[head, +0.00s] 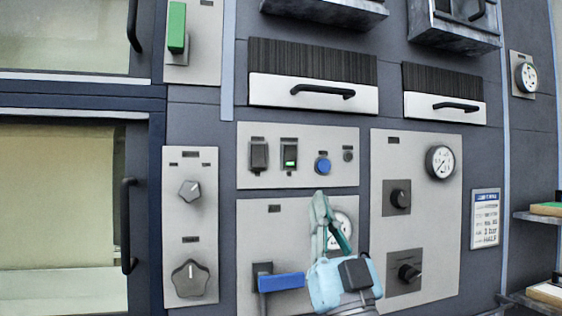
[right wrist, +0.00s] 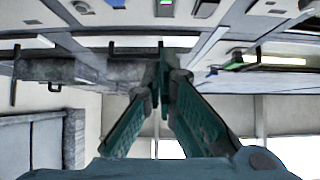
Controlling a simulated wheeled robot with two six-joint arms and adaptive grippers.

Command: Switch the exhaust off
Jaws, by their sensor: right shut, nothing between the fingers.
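A grey panel (head: 345,173) in the head view carries two switches, a blue button (head: 322,165) and a small dark knob (head: 348,156). The left switch (head: 258,155) is dark; the right switch (head: 289,155) shows a lit green window. Their labels are too small to read, so I cannot tell which is the exhaust. My right gripper (head: 320,197) is shut and empty, its fingertips pointing up just below the blue button in the picture. Contact cannot be judged. Its closed fingers also show in the right wrist view (right wrist: 163,62). My left gripper is not in view.
A blue lever (head: 281,282) sits left of my right gripper, and a gauge (head: 341,228) is partly hidden behind it. Knobs (head: 190,278) stand at left, more knobs (head: 397,198) at right. Drawer handles (head: 322,91) jut out above.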

